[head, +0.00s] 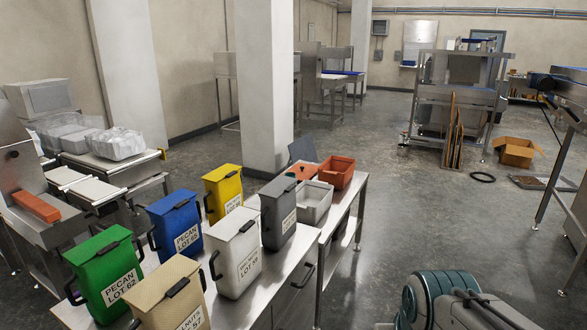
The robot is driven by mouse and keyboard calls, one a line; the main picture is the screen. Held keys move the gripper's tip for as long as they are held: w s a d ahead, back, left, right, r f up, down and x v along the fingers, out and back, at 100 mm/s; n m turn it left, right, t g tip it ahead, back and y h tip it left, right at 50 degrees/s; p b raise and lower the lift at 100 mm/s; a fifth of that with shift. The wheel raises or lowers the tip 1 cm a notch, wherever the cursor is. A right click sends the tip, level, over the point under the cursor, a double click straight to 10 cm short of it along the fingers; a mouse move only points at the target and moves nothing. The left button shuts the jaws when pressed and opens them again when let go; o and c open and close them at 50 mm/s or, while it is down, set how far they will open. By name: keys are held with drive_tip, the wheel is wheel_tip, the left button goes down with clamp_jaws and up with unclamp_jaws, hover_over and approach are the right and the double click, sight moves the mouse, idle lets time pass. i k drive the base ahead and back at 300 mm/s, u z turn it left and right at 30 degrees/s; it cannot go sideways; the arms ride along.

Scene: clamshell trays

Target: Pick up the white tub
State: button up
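The white tub (237,256) is a tall lidded bin with a dark lid handle, side handles and a printed label. It stands upright on the steel table, between the beige tub (166,290), the blue tub (174,225) and the grey tub (278,212). My gripper (488,311) seems to be the dark part beside the teal and white arm joint at the bottom right. It is over the floor, well right of the table and apart from the white tub. Its fingertips cannot be made out.
Green (105,270) and yellow (223,190) tubs share the steel table (262,292). A pale open bin (314,203) and orange bins (336,172) stand at its far end. A square pillar (265,90) rises behind.

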sight(314, 197)
drive_tip(key=i, duration=0.65)
drive_tip(key=z, duration=0.95)
drive_tip(key=i, duration=1.55)
drive_tip(key=u, duration=0.6)
drive_tip(key=i, duration=1.25)
drive_tip(key=u, duration=0.9)
